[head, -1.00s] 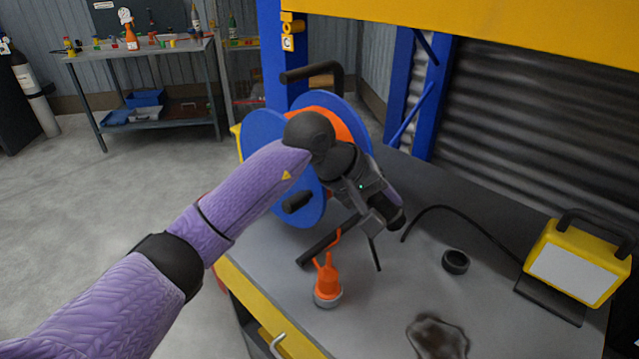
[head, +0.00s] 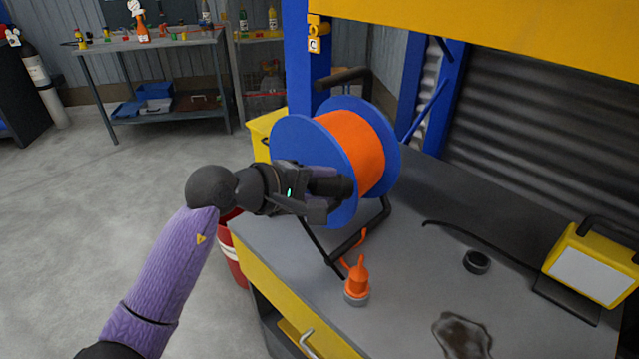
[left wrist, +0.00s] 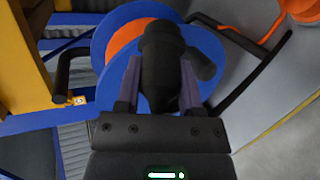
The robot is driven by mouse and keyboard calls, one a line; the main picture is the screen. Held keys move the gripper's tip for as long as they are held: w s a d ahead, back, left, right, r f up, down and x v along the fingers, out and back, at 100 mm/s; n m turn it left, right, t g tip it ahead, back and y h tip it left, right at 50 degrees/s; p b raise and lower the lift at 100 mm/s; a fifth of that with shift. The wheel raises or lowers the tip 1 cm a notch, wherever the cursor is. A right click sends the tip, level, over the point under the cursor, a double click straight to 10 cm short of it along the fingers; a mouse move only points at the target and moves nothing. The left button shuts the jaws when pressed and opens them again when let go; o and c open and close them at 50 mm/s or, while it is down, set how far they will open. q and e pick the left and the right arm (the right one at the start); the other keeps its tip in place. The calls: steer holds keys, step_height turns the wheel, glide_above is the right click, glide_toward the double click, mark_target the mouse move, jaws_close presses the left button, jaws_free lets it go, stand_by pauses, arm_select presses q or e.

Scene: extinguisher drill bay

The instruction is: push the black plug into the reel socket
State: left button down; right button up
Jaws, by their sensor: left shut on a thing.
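The black plug (left wrist: 162,58) is held between the two fingers of my left gripper (left wrist: 160,85), its far end facing the blue flange of the cable reel (left wrist: 205,42). In the head view my left gripper (head: 322,190) is in front of the near side of the reel (head: 362,150), which has blue flanges and an orange drum. The plug (head: 338,186) shows there as a dark shape at the flange. The reel socket is hidden behind plug and gripper; I cannot tell whether the plug touches it. My right gripper is not in view.
An orange connector (head: 357,280) stands on the grey bench (head: 400,290) in front of the reel. A black ring (head: 477,262), a dark stain (head: 462,335) and a yellow work lamp (head: 592,262) lie farther right. A black handle (left wrist: 203,65) shows beside the plug.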

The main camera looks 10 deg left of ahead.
arm_select(q)
steer(key=shift+w+a+f+n+t, duration=0.2)
steer(key=shift+w+a+n+t, duration=0.1)
steer(key=shift+a+n+t, duration=0.25)
steer(key=a+f+n+t+y+p, duration=0.3)
steer(key=a+f+n+t+y, duration=0.3)
steer(key=a, duration=0.4)
steer(key=w+d, duration=0.1)
steer(key=w+d+b, duration=0.1)
steer(key=w, duration=0.1)
steer(key=shift+w+d+n+h, duration=0.1)
steer(key=shift+w+n+h, duration=0.05)
steer(key=shift+n+h, duration=0.15)
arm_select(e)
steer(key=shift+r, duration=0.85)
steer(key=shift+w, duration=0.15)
arm_select(q)
steer(key=shift+w+d+b, duration=0.2)
steer(key=shift+w+b, duration=0.1)
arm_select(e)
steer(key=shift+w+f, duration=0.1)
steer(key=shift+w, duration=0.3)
arm_select(q)
steer(key=shift+w+d, duration=0.35)
steer(key=shift+w, duration=0.05)
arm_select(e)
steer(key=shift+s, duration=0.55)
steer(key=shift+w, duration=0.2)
